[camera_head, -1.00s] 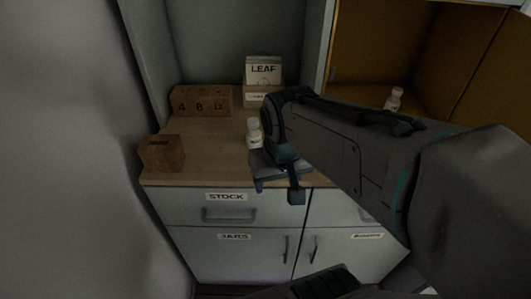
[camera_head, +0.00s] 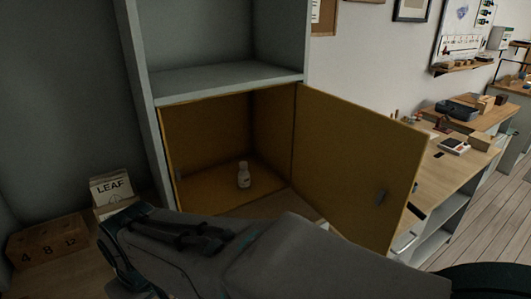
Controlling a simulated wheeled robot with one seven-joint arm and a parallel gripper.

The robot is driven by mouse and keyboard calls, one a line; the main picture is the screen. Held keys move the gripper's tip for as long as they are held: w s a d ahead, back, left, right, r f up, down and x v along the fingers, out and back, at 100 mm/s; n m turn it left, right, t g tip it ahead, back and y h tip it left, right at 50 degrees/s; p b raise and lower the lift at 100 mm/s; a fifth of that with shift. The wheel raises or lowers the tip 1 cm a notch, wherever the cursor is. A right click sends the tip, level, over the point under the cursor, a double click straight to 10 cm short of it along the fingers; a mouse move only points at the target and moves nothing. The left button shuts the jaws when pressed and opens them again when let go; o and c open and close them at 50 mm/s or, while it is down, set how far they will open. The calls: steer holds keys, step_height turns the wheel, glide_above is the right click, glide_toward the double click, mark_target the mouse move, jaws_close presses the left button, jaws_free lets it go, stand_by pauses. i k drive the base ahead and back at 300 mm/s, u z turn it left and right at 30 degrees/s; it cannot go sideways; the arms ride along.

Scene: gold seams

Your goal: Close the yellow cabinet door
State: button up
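The yellow cabinet (camera_head: 221,150) stands in the middle of the view with its inside showing. Its yellow door (camera_head: 350,160) is hinged on the cabinet's right side and stands wide open, swung out to the right. A white bottle (camera_head: 244,175) stands upright on the cabinet floor. My arm crosses the bottom of the view, below and in front of the cabinet. My gripper end is at the lower left, mostly cut off or hidden by my arm; its fingers do not show. It is apart from the door.
A grey shelf (camera_head: 225,78) lies above the cabinet. A workbench (camera_head: 450,165) with several items stands behind the door at the right. Open floor (camera_head: 490,220) shows at the far right.

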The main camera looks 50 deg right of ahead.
mark_target(345, 152)
steer(key=u, duration=1.8)
steer(key=k, duration=2.5)
steer(key=z, duration=1.45)
